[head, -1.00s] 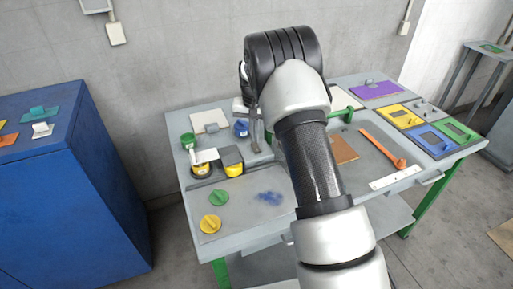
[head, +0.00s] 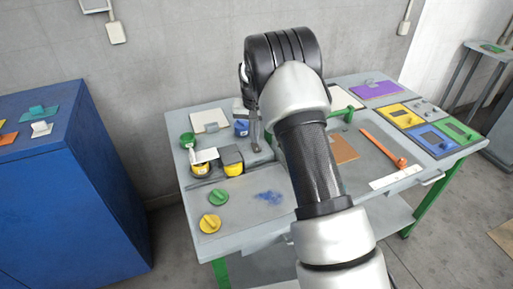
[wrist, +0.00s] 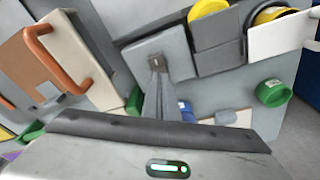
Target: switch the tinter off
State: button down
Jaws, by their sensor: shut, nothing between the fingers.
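No label marks the tinter. A grey square plate (wrist: 178,45) lies under my fingertips in the wrist view, and I cannot tell whether it belongs to the tinter. My gripper (wrist: 156,68) is shut and empty, its tips at a small dark brown piece on that plate; the tips hide part of it, and contact is unclear.
A green cup (head: 187,141), a blue container (head: 241,129) and a white plate (head: 209,121) stand close by. Green (head: 219,197) and yellow (head: 210,223) knobs sit at the bench's front left. A brown handle (wrist: 75,65) shows in the wrist view. A blue cabinet (head: 75,190) stands left.

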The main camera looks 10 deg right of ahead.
aim_at(255, 146)
jog(key=shift+f+b, duration=0.5)
jog(key=shift+f, duration=0.4)
jog(key=shift+r, duration=0.15)
notch_tip(255, 146, up, 7)
jog(key=p, duration=0.4)
dwell(0.6)
